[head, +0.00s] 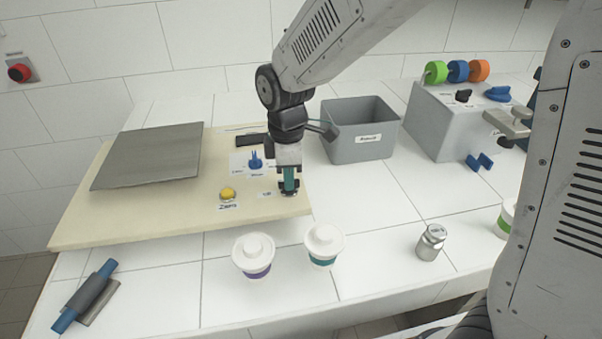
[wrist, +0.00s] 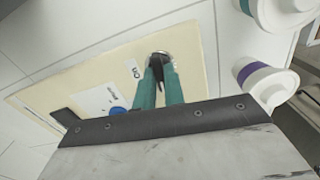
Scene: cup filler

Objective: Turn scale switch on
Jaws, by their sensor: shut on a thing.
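The scale is a cream board (head: 110,226) with a grey metal plate (head: 150,157) on its left part. My gripper (head: 289,190) points down at the board's front right corner. Its teal fingers are shut on the small black scale switch (wrist: 157,62), which has a round metal base, in the wrist view. In the head view the fingers largely hide the switch. An "ON" label (wrist: 134,69) is beside it in the wrist view. A yellow zero button (head: 228,194) and a blue knob (head: 255,161) sit left of my gripper, also on the board.
Two lidded white cups, one purple-banded (head: 253,255) and one teal-banded (head: 324,245), stand in front of the board. A metal weight (head: 431,242) stands to their right. A grey bin (head: 360,130) is behind. A blue-handled tool (head: 86,296) lies front left.

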